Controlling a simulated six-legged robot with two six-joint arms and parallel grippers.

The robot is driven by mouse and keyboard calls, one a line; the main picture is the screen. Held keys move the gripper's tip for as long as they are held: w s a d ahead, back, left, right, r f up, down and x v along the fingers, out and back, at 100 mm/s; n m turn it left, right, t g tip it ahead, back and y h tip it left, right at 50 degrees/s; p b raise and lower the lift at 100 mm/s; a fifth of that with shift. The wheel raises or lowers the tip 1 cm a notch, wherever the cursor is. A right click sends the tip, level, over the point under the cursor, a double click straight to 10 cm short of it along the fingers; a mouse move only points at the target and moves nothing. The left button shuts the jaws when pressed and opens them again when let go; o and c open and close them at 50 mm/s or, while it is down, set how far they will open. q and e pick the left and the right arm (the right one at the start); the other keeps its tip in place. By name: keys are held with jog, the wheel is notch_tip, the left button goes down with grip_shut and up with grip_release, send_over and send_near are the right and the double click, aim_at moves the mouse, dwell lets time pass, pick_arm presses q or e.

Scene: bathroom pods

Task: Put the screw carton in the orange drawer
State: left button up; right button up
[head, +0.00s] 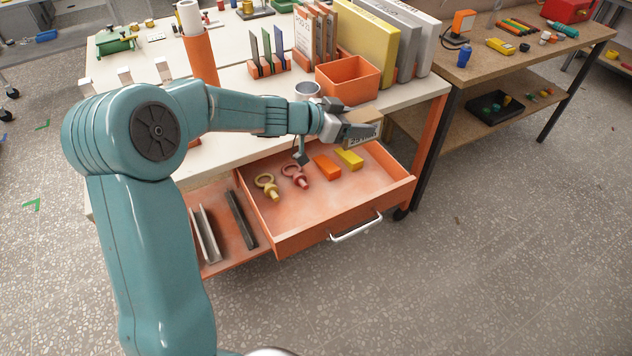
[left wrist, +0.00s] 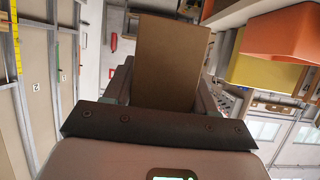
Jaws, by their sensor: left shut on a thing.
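The screw carton is a plain brown box (left wrist: 170,62) between the fingers of my left gripper (left wrist: 165,95) in the left wrist view. In the head view my left gripper (head: 352,132) is shut on it above the back of the drawer, near the table's front edge. The orange drawer (head: 300,226) is pulled open. In it lie a yellow eye bolt (head: 267,187), a red eye bolt (head: 296,176), an orange block (head: 327,167) and a yellow block (head: 350,159). My right gripper is not in view.
An orange bin (head: 348,82), a metal cup (head: 307,90) and upright binders (head: 385,45) stand on the white table (head: 240,110). The drawer's front right floor is clear. Dark and grey bars (head: 242,219) lie on the lower shelf left of the drawer.

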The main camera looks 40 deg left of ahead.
pick_arm(q)
jog(key=a, duration=0.3)
jog(key=b, duration=0.6)
send_over(338, 198)
notch_tip(338, 198, down, 15)
notch_tip(338, 198, down, 4)
jog(key=shift+f+b, duration=0.1)
jog(key=shift+b, duration=0.55)
jog(key=shift+f, duration=0.3)
jog(key=shift+r, duration=0.1)
jog(key=shift+f+b, duration=0.35)
jog(key=shift+f, duration=0.3)
